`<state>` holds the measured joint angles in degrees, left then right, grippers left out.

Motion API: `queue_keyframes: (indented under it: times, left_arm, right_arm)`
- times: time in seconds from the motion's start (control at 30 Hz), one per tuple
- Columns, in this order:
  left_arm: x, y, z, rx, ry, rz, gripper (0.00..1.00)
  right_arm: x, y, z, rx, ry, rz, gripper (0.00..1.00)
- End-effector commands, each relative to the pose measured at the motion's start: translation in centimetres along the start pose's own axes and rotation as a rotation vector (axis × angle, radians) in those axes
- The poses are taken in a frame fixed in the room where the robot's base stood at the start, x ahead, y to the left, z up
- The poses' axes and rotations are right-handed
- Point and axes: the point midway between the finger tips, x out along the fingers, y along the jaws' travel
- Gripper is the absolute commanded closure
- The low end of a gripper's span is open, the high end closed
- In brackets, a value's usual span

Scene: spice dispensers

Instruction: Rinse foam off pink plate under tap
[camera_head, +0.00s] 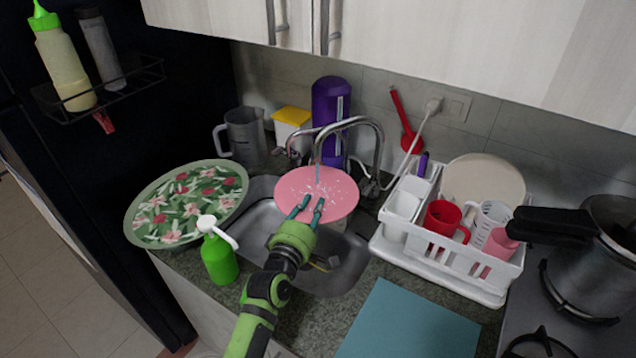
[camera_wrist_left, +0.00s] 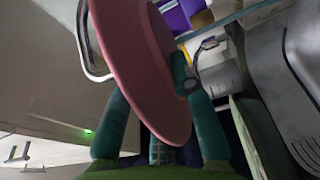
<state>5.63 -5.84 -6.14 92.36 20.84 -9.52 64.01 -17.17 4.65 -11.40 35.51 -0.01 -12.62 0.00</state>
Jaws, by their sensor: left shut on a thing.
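The pink plate (camera_head: 330,184) is over the sink (camera_head: 345,262), with white foam flecks on its upper face. My left gripper (camera_head: 307,207) is shut on the plate's near edge. In the left wrist view the plate (camera_wrist_left: 150,60) stands between the two fingers (camera_wrist_left: 160,115), seen nearly edge-on. The fingers hide part of the rim. My right gripper is not in view.
A floral tray (camera_head: 135,222) leans at the sink's left, with a green soap bottle (camera_head: 219,258) before it. A white dish rack (camera_head: 440,263) with cups stands at the right. A blue mat (camera_head: 410,325) lies in front. A pot (camera_head: 590,270) is far right.

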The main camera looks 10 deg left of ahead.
Motion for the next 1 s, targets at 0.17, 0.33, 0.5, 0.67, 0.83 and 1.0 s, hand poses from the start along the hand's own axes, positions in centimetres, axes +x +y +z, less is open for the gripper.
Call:
queue_keyframes:
  times: [0.17,0.33,0.5,0.67,0.83,1.0]
  left_arm:
    - [-1.5,0.2,0.2,0.001,0.000,0.000,1.00]
    - [-2.8,0.2,0.5,0.002,0.000,0.000,1.00]
    - [-4.2,0.2,0.7,0.001,0.000,0.001,1.00]
    - [-5.1,0.1,0.9,0.001,0.000,0.001,1.00]
    - [-5.3,0.1,0.9,0.001,0.000,0.003,1.00]
    - [-5.2,0.1,0.9,0.001,0.000,0.002,1.00]
  right_arm:
    - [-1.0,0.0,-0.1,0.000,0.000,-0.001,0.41]
    - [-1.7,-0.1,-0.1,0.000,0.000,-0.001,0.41]
    - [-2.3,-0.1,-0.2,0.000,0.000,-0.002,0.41]
    - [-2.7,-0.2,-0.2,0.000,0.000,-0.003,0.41]
    - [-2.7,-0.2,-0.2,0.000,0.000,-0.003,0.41]
    - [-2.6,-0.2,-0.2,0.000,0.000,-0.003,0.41]
